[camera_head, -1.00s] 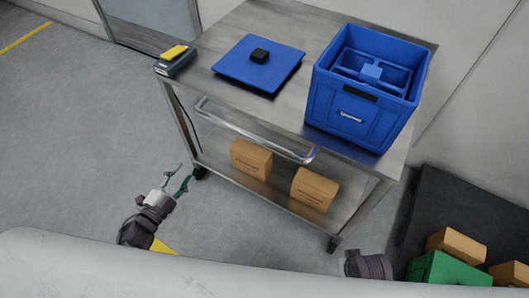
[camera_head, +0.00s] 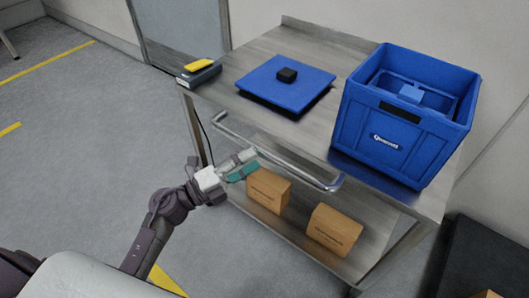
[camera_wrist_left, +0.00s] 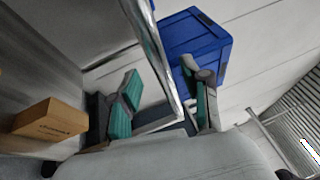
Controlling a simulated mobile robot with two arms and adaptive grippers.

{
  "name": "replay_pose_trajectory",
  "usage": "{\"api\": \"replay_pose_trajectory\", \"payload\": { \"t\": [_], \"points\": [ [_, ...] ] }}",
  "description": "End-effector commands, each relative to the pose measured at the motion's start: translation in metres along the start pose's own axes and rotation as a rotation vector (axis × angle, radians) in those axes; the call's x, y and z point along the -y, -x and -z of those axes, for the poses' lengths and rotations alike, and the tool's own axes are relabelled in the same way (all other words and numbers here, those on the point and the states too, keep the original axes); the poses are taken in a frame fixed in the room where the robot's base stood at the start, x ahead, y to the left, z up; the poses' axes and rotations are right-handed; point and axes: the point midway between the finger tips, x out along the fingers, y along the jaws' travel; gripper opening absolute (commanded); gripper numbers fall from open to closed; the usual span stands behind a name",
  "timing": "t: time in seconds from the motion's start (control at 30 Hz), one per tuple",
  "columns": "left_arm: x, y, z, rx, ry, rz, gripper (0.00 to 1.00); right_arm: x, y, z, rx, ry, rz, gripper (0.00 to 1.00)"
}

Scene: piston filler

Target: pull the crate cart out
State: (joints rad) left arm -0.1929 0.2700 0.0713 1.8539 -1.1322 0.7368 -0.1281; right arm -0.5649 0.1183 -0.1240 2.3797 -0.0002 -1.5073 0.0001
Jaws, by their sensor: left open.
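My left gripper (camera_head: 243,163) is open, just below and in front of the left half of the handle. In the left wrist view the handle (camera_wrist_left: 157,55) passes between the open fingers (camera_wrist_left: 163,100); I cannot tell whether they touch it. My right gripper is out of view.
A blue lid-like plate (camera_head: 275,85) with a black block and a grey device with a yellow top (camera_head: 198,70) lie on the top. Cardboard boxes (camera_head: 268,190) (camera_head: 334,228) sit on the lower shelf. A dark platform (camera_head: 490,250) is at right. The floor (camera_head: 80,130) at left is clear.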

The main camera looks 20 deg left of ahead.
Motion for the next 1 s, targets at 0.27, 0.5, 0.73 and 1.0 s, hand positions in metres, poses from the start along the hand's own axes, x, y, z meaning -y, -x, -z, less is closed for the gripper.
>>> {"api": "replay_pose_trajectory", "payload": {
  "t": [0.27,0.5,0.73,1.0],
  "points": [
    [0.0,-0.039,0.0,0.001,0.002,0.001,0.47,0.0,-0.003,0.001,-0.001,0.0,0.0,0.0],
    [0.0,-0.045,0.0,0.001,0.002,0.0,0.47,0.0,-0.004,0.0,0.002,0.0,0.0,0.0],
    [0.0,-0.045,0.0,0.001,0.002,0.0,0.34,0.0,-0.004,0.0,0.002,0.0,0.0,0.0],
    [0.0,-0.045,0.0,0.001,0.002,0.0,0.0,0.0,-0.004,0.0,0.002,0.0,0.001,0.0]
  ]
}}
